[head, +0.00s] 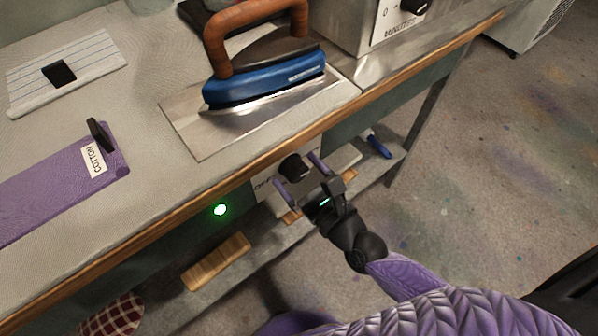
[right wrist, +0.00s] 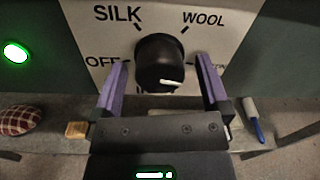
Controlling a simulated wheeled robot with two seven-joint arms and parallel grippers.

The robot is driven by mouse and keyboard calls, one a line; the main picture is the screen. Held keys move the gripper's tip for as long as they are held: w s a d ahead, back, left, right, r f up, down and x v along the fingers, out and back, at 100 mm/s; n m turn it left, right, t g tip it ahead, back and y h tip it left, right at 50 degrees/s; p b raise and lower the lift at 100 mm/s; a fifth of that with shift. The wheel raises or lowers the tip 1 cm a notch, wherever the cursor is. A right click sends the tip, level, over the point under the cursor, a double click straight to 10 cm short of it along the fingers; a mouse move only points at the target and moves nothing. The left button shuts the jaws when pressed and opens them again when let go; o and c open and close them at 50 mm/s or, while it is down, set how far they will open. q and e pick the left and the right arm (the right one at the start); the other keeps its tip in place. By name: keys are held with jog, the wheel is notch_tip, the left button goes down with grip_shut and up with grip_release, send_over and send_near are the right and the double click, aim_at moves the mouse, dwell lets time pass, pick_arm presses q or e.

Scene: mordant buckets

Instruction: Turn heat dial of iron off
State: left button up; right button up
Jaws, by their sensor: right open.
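The heat dial is a round black knob (right wrist: 158,60) on a white plate (right wrist: 85,20) in the right wrist view, and it also shows under the table edge in the head view (head: 293,166). OFF is printed at its left, SILK upper left and WOOL upper right; a label at the right is mostly hidden. A white mark shows low on the knob, right of its middle. My right gripper (right wrist: 162,88) is open, with purple fingers on either side of the knob and visible gaps; it also shows in the head view (head: 302,176). My left gripper is out of view.
The blue iron (head: 265,85) with a wooden handle sits on a metal plate (head: 190,128) on the table. A green light (head: 220,210) glows left of the dial. A shelf below holds a wooden block (head: 216,262) and a checked cushion (head: 112,314). Floor at right is clear.

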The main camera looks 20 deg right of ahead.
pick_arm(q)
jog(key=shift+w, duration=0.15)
pick_arm(e)
jog(key=shift+c, duration=0.2)
jog(key=c, duration=1.2)
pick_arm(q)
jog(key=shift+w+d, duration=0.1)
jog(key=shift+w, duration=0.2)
